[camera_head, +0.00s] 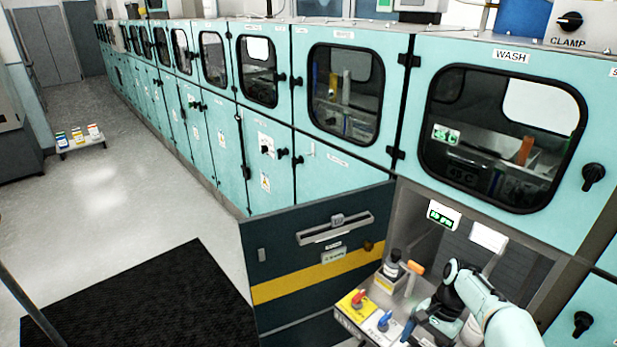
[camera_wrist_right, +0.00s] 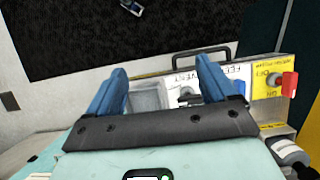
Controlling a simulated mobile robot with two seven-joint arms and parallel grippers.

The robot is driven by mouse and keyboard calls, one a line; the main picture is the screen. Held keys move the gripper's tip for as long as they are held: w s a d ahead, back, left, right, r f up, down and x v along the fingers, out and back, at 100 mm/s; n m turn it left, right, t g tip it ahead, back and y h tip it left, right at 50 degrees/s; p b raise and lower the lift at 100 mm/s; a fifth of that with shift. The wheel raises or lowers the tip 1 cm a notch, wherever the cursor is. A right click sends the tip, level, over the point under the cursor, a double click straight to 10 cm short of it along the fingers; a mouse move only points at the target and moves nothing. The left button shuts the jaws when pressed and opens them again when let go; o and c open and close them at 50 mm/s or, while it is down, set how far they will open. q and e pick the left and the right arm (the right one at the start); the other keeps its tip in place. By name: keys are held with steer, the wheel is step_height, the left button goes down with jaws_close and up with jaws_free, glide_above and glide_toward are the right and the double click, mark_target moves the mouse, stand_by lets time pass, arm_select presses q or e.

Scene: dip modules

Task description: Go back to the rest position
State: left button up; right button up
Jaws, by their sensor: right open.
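My right gripper (camera_head: 413,326) is at the lower right of the head view, its arm coming in from the right, beside a small panel in front of the open bay. In the right wrist view my right gripper (camera_wrist_right: 160,75) shows two blue fingers spread apart with nothing held between them. A white label plate (camera_wrist_right: 213,83) and a yellow plate with a red handle (camera_wrist_right: 289,84) lie beyond and to the right of the fingers. My left gripper is in neither view.
The panel carries a red handle (camera_head: 358,299) and a blue handle (camera_head: 384,320). A dark-capped bottle (camera_head: 391,266) stands behind them. Teal cabinets, including the WASH module (camera_head: 511,57), line the right. A black mat (camera_head: 150,305) lies on the open floor at left.

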steer(key=s+a+f+n, duration=0.1)
steer(key=s+a+f, duration=0.25)
steer(key=f, duration=0.75)
steer(key=s+a+f+n, duration=0.2)
steer(key=s+f, duration=0.3)
steer(key=f, duration=0.6)
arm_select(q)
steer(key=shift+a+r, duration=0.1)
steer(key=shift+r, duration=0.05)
arm_select(e)
steer(key=s+a+f+n, duration=0.1)
steer(key=s+a+f, duration=0.1)
steer(key=s, duration=0.5)
steer(key=s+a+f+n+t, duration=0.1)
steer(key=s+a+f, duration=0.1)
steer(key=s+a, duration=0.2)
steer(key=s+a+f+n, duration=0.1)
steer(key=s+a+f, duration=0.1)
steer(key=s, duration=0.8)
steer(key=shift+a+f+t, duration=0.4)
steer(key=shift+a, duration=0.3)
